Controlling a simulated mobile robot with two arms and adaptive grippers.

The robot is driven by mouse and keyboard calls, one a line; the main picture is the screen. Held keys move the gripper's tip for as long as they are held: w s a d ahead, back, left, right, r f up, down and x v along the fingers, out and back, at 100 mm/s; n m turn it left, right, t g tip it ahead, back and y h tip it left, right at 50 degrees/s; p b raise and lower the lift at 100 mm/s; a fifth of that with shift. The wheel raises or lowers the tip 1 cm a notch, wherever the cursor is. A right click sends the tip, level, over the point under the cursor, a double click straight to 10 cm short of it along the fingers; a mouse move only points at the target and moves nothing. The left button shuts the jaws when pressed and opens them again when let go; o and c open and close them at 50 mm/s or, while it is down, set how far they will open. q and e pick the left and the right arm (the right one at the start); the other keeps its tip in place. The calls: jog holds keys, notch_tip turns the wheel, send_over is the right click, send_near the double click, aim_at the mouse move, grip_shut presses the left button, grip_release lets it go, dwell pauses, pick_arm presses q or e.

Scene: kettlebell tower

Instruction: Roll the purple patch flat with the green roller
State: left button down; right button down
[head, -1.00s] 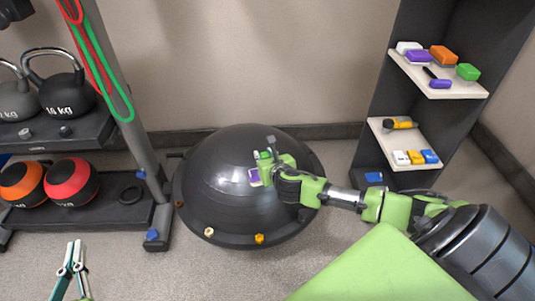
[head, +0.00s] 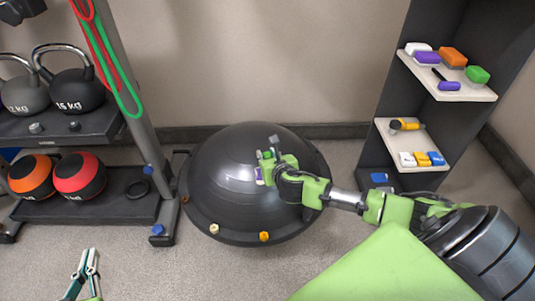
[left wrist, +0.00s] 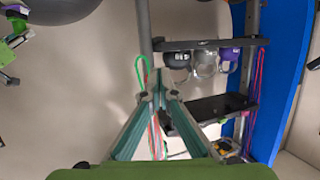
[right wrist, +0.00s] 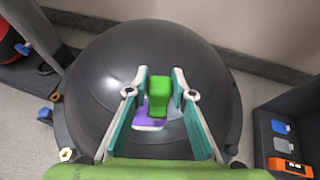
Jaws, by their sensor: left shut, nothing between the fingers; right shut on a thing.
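The purple patch (right wrist: 148,120) lies on the dark dome of the balance ball (right wrist: 105,75). In the head view only a small part of the patch (head: 260,177) shows beside my right gripper. My right gripper (right wrist: 160,82) is shut on the green roller (right wrist: 159,97) and holds it over the patch. The roller covers part of the patch; I cannot tell whether they touch. The roller also shows in the head view (head: 266,155). My left gripper (head: 91,254) is shut and empty, low at the left, away from the dome.
A rack with kettlebells (head: 80,92) and medicine balls (head: 80,176) stands on the left. A dark shelf unit on the right holds coloured blocks (head: 453,57) and a yellow-black tool (head: 404,125). Small coloured knobs (head: 264,237) sit around the dome's rim.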

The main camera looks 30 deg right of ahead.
jog(key=shift+d+r+p, duration=0.1)
jog(key=shift+r+p, duration=0.2)
jog(key=shift+p, duration=0.05)
jog(key=shift+r, duration=0.2)
jog(key=shift+r+p, duration=0.1)
jog(key=shift+p, duration=0.3)
pick_arm(q)
jog(key=s+a+f+g+y, duration=0.1)
jog(key=s+a+f+g, duration=0.1)
jog(key=s+f+g, duration=0.3)
jog(key=shift+s+a+f, duration=0.4)
jog(key=shift+s+f, duration=0.55)
jog(key=shift+f, duration=0.95)
pick_arm(e)
jog(key=shift+r, duration=0.15)
pick_arm(q)
jog(key=shift+r, duration=0.1)
pick_arm(e)
jog(key=shift+s, duration=0.15)
